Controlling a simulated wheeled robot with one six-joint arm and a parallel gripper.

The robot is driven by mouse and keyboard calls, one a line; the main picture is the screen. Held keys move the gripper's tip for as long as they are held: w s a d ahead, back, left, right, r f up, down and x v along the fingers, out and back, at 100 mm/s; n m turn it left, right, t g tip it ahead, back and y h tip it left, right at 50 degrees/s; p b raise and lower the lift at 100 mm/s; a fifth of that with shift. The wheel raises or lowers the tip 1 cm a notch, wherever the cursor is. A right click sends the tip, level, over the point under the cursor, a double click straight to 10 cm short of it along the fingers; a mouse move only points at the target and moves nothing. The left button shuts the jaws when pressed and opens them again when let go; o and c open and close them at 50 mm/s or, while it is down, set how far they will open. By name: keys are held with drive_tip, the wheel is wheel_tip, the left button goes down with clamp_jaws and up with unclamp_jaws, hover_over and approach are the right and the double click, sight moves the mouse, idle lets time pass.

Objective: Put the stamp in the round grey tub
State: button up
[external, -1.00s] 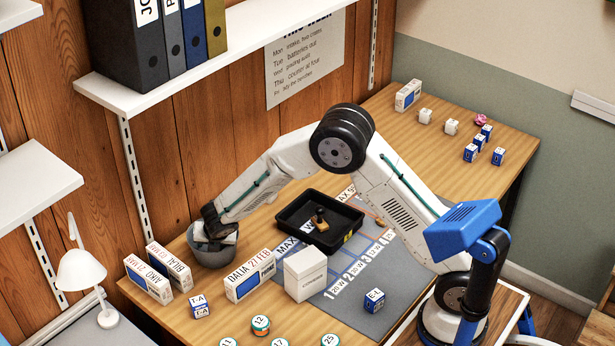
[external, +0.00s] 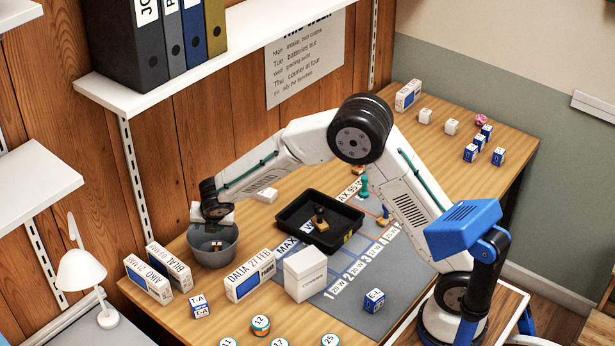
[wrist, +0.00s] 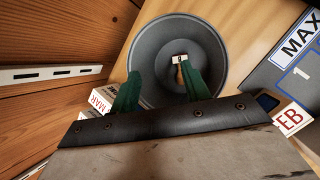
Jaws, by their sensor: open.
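The round grey tub (external: 208,256) stands at the left end of the desk. A small item with a pale block and a dark part, which looks like a stamp (external: 216,246), lies inside it. In the wrist view this stamp (wrist: 180,62) is on the tub floor near the right fingertip, and the tub wall (wrist: 150,45) surrounds it. My gripper (wrist: 158,86) is open, its green fingers apart and empty, just above the tub. A black-handled stamp with a wooden base (external: 320,220) stands in the black tray (external: 290,228).
A teal-handled stamp (external: 364,187) stands behind the tray on the grey mat (external: 345,312). Labelled boxes (external: 249,284) and a white box (external: 305,276) stand in front of the tub and tray. Wood-panelled wall rises close behind the tub. Several small tins are at the front edge.

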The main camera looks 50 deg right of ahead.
drive_tip(key=shift+r, duration=0.1)
drive_tip(key=s+d+r+m+g, duration=0.1)
drive_tip(key=s+d+r+m, duration=0.5)
drive_tip(key=s+r, duration=0.25)
drive_tip(key=s+d+r+m+g, duration=0.1)
drive_tip(key=s+d+r+m, duration=0.6)
drive_tip(key=s, duration=0.3)
drive_tip(key=s+d+r+m+g+y, duration=0.1)
drive_tip(key=s+m, duration=0.5)
drive_tip(key=s, duration=0.9)
drive_tip(key=s+d+r+m+g+y, duration=0.1)
drive_tip(key=s+m, duration=0.6)
drive_tip(key=s, duration=0.8)
drive_tip(key=shift+d+r+g, duration=0.15)
drive_tip(key=shift+r+g, duration=0.15)
drive_tip(key=shift+r, duration=0.15)
